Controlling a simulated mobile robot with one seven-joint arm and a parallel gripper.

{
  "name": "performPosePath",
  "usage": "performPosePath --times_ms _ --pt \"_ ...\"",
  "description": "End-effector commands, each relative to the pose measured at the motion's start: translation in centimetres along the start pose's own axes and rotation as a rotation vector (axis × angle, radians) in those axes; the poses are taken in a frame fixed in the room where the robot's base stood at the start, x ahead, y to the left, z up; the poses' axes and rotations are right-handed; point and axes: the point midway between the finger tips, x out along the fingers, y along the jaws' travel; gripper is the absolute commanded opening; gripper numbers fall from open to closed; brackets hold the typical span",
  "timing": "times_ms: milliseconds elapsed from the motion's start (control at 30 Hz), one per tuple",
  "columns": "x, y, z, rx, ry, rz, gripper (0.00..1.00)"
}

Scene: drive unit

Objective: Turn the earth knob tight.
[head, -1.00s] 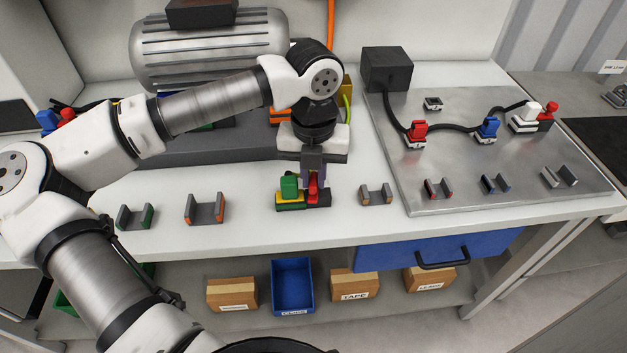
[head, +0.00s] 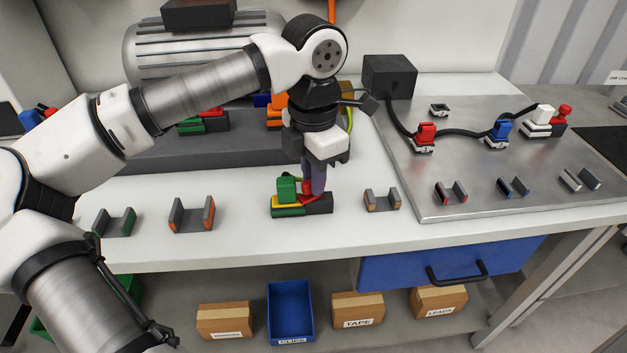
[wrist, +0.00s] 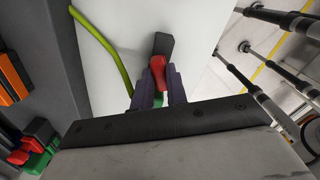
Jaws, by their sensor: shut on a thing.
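My gripper (head: 315,188) points down over the front of the bench, its wrist turned at an angle. Its purple-grey fingers (wrist: 160,88) are shut on a red part (wrist: 156,72) of a small clamp-like piece. That piece has a green block (head: 287,189), a yellow strip and a dark base (head: 318,206), and stands on the white bench top. In the wrist view the dark base end shows beyond the red part, with some green below. I cannot make out an earth knob for certain. A yellow-green cable (head: 350,120) shows behind my gripper.
Empty grey holders (head: 192,213) stand left of the piece and one (head: 382,199) stands right. A metal plate (head: 450,180) with red, blue and white plugs lies to the right. The grey drive unit (head: 150,150) is behind. A blue drawer (head: 400,265) is below the bench edge.

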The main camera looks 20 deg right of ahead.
Motion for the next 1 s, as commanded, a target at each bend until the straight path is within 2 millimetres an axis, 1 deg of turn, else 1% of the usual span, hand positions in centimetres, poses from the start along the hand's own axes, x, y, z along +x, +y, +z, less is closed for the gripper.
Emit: performPosePath --times_ms 200,500,733,1000 --pt "0.03 0.01 0.07 0.187 -0.003 0.001 0.00" --pt "-0.08 0.02 0.09 0.372 -0.003 0.002 0.00" --pt "-0.12 0.03 0.08 0.440 -0.003 0.002 0.00" --pt "-0.16 0.04 0.07 0.460 -0.003 0.003 0.00"
